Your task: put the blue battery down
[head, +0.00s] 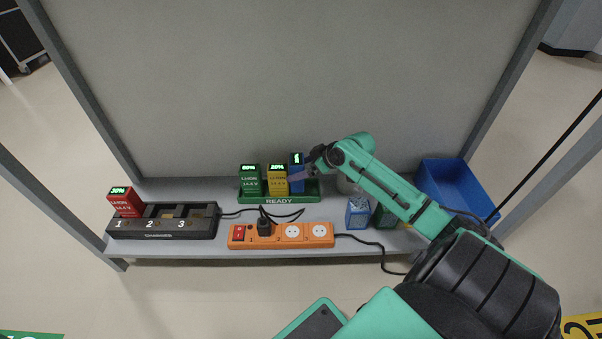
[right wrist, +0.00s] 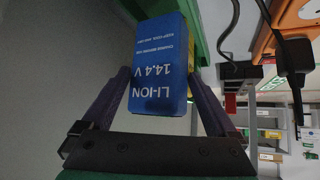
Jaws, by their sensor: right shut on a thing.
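The blue battery (head: 297,160) is upright at the right end of the green READY tray (head: 279,200). My right gripper (head: 300,176) is shut on it, coming in from the right. In the right wrist view the blue battery (right wrist: 160,65), with its LI-ION 14.4 V label, sits between both fingers. Part of the green tray (right wrist: 200,25) shows beside it. Whether its base touches the tray floor I cannot tell. A green battery (head: 250,182) and a yellow battery (head: 277,182) stand in the tray to its left. My left gripper is out of view.
A black charger (head: 160,233) holds a red battery (head: 124,202) at left. An orange power strip (head: 282,235) with a black plug lies in front of the tray. A blue patterned box (head: 357,212) and an open blue bin (head: 457,190) are to the right.

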